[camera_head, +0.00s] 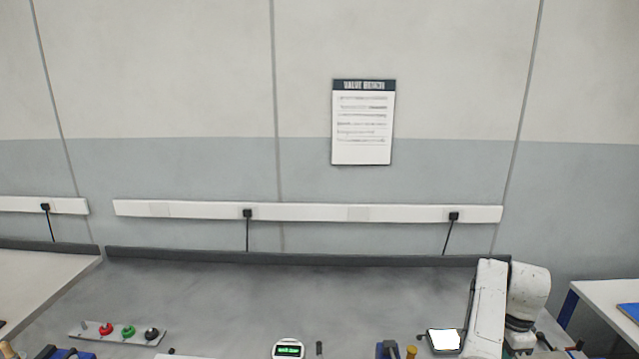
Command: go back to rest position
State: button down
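My white arm stands at the right of the view, over the right end of the grey bench (270,290). Its links bend down toward the bottom edge of the picture. My gripper's fingers do not show, so I cannot see whether it holds anything.
On the bench are a plate with red (106,328), green (128,331) and black (151,334) knobs, a round meter with a green display (288,349), a blue part (387,350) and a white-screened device (444,341) close beside my arm. The bench's middle is clear. A notice (363,123) hangs behind.

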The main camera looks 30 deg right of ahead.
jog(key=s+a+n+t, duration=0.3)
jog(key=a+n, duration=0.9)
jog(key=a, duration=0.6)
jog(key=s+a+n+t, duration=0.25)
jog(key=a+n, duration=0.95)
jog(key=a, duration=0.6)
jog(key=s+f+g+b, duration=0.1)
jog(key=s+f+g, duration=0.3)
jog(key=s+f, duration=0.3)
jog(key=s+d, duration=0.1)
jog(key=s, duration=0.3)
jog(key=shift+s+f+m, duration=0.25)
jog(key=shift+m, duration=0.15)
